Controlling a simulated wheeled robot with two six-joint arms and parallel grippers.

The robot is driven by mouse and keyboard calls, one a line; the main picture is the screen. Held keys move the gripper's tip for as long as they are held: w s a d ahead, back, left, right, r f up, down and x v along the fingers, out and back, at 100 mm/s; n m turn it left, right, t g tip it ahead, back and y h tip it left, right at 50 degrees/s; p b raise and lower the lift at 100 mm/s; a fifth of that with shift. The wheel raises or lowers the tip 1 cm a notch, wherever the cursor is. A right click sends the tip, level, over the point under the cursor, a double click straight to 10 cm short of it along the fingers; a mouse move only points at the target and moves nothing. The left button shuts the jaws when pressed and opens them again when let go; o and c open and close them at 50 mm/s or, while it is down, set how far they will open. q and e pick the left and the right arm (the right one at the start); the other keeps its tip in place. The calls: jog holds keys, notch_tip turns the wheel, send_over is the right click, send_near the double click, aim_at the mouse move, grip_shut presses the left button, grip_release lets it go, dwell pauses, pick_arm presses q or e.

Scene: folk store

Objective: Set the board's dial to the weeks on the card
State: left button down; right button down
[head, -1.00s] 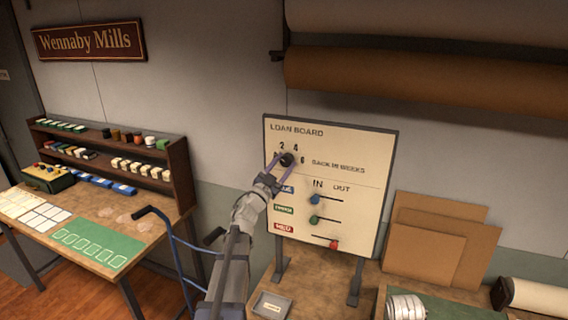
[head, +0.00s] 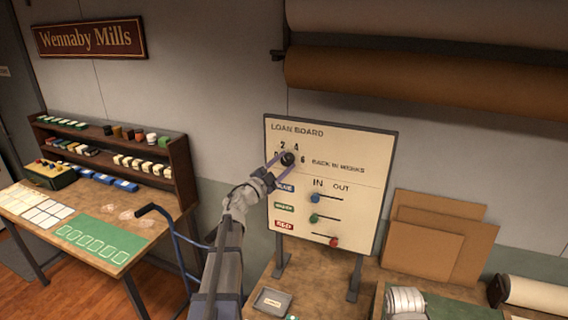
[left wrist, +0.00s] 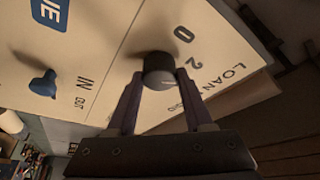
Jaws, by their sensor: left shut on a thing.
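The loan board (head: 350,180) stands upright on two legs at the middle of the head view. Its black dial (head: 288,159) sits in its upper left, with the numbers 0, 2, 4 and 6 around it. My left gripper (head: 281,162) is shut on the dial, one finger on each side. In the left wrist view the dial (left wrist: 159,70) is between the fingertips, with a pale mark on its face pointing roughly at the gripper's right finger. The card cannot be made out for sure; a small grey tray (head: 272,302) with a pale label lies below the board. My right gripper is not in view.
Blue (head: 313,198), green (head: 314,218) and red (head: 334,241) sliders sit on the board below the dial. Brown panels (head: 437,240) lean on the wall at right. A shelf (head: 183,175) and table with a green mat (head: 100,240) stand at left.

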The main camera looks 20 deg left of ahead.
pick_arm(q)
jog(key=shift+c, duration=1.5)
grip_release()
jog(key=b+v, duration=0.1)
jog(key=v, duration=0.7)
jog(key=shift+b, duration=0.4)
